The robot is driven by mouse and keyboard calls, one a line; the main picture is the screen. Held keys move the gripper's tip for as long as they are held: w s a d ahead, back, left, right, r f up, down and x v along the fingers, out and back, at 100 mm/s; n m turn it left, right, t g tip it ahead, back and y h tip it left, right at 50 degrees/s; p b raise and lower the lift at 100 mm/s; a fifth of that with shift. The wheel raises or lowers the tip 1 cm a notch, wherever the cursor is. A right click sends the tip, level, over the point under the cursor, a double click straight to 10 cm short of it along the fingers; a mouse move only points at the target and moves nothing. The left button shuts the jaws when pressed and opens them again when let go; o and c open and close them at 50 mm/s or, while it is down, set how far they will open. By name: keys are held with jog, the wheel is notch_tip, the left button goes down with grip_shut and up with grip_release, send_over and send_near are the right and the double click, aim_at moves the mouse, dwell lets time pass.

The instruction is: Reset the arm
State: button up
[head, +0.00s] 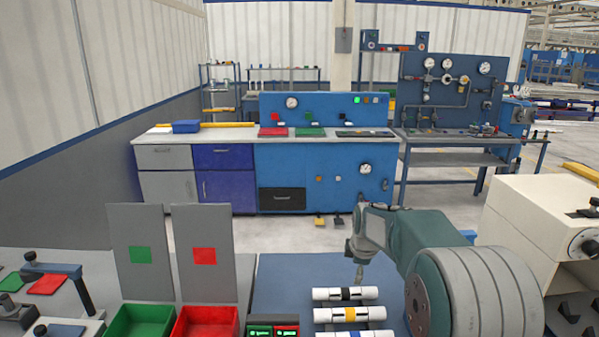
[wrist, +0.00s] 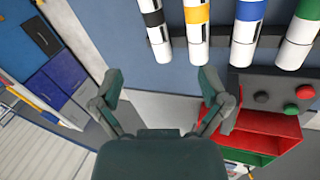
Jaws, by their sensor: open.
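My gripper (head: 358,262) is at the right of centre in the head view, pointing down near the white pipes. In the wrist view its two fingers (wrist: 160,84) are spread wide with nothing between them. White pipes lie side by side on the blue mat: one with a black band (head: 345,293), one with a yellow band (head: 349,314), one with a blue band (wrist: 248,12). A green-banded pipe (wrist: 308,10) also shows in the wrist view. The gripper appears apart from the pipes. My arm covers part of the mat.
A green bin (head: 138,322) and a red bin (head: 206,322) stand left of the mat, with upright grey panels behind them. A dark button box (head: 272,330) sits between bins and pipes. A beige machine (head: 535,225) stands at the right. Blue workbenches (head: 320,170) are farther back.

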jog(key=s+r+m, duration=0.4)
jog(key=s+r, duration=0.4)
jog(key=s, duration=0.1)
jog(key=s+a+r+m+t, duration=0.1)
jog(key=s+m, duration=1)
jog(key=s, duration=1.7)
jog(key=shift+m+t, duration=0.3)
jog(key=shift+m, duration=0.1)
jog(key=shift+s, duration=0.1)
